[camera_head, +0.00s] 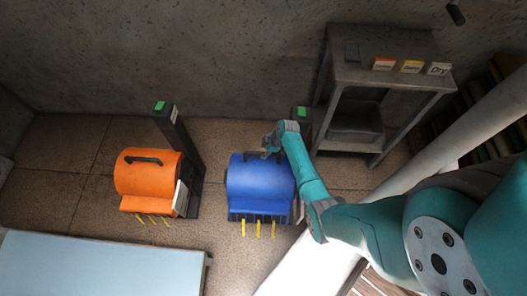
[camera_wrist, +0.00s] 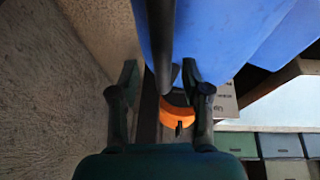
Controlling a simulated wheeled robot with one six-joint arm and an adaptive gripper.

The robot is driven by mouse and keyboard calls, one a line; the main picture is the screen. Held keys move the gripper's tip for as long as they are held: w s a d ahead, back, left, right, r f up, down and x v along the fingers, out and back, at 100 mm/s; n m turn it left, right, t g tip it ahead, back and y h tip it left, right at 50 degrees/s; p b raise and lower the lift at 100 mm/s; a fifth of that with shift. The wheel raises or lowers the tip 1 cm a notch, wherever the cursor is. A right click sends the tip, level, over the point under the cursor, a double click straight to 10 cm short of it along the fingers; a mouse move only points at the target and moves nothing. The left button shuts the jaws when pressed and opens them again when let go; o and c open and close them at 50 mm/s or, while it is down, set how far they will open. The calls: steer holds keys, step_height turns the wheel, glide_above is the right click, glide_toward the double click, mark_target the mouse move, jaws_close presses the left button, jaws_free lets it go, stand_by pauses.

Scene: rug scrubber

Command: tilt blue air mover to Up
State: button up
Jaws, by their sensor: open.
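The blue air mover (camera_head: 260,186) stands on the tiled floor in the middle of the head view, with several yellow strips at its front. My gripper (camera_head: 271,148) is at its top edge. In the wrist view the blue body (camera_wrist: 235,30) fills the upper right. Its dark handle bar (camera_wrist: 160,40) runs down from the top edge to between the two fingertips of my open gripper (camera_wrist: 158,75). I see a gap on each side of the bar, so the fingers do not appear shut on it.
An orange air mover (camera_head: 146,173) stands to the left beside a dark post (camera_head: 180,143) with a green top. A grey shelf table (camera_head: 385,75) with labelled cards stands behind at the right. A pale blue surface (camera_head: 100,265) lies at the front left.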

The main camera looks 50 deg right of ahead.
mark_target(260, 164)
steer(key=shift+v, duration=3)
steer(key=shift+d, duration=0.1)
